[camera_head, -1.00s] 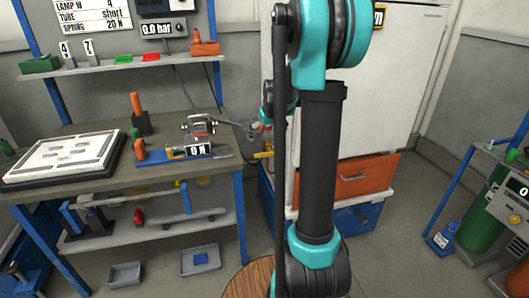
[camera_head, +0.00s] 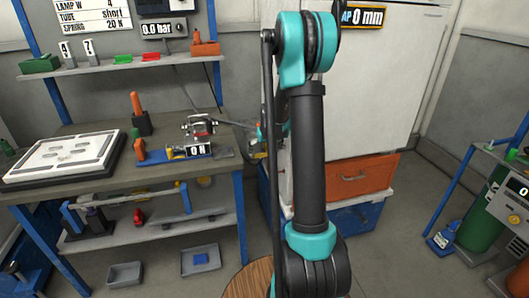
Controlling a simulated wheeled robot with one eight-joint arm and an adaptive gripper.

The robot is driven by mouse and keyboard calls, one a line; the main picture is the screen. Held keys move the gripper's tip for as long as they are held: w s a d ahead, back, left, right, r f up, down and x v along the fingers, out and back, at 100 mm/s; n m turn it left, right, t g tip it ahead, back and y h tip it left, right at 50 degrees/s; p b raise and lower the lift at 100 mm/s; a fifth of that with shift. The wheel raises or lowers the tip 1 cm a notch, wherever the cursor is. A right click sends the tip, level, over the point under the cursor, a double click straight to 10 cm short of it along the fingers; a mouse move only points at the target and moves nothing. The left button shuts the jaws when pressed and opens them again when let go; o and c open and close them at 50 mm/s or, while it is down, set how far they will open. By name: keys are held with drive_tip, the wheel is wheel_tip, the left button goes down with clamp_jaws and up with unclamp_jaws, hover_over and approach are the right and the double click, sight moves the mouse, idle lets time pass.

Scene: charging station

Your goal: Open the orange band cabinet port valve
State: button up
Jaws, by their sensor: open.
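The white cabinet (camera_head: 375,75) stands behind my arm, with an orange band (camera_head: 362,178) along its lower front and a blue base (camera_head: 357,218) below. My arm crosses in front of its left part. My gripper (camera_head: 257,147) is small and partly hidden behind my arm, at the cabinet's left side by the end of the bench; its jaws are open. The port valve cannot be made out clearly there. Whether my gripper touches it cannot be told.
A workbench (camera_head: 95,196) on the left carries a white plate (camera_head: 62,158), a blue fixture (camera_head: 165,158) and orange-handled tools. A gauge on the wall reads 0.0 bar (camera_head: 164,28). Green cylinders (camera_head: 480,225) stand at the right.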

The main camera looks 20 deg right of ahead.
drive_tip(key=c, duration=1.6)
drive_tip(key=shift+a, duration=0.1)
drive_tip(key=h, duration=0.1)
drive_tip(key=f+h, duration=0.1)
drive_tip(key=n+h, duration=0.1)
drive_tip(key=shift+a+f+h, duration=0.25)
drive_tip(key=shift+a+h, duration=0.15)
drive_tip(key=shift+d+f+n+t+h, duration=0.15)
drive_tip(key=shift+f+h, duration=0.15)
drive_tip(key=shift+h, duration=0.45)
drive_tip(key=shift+a+f+n+t+h, duration=0.1)
drive_tip(key=shift+f+h, duration=0.2)
drive_tip(key=shift+h, duration=0.5)
drive_tip(key=shift+d+f+n+t+h, duration=0.15)
drive_tip(key=shift+f+h, duration=0.15)
drive_tip(key=shift+h, duration=0.45)
drive_tip(key=shift+a, duration=0.1)
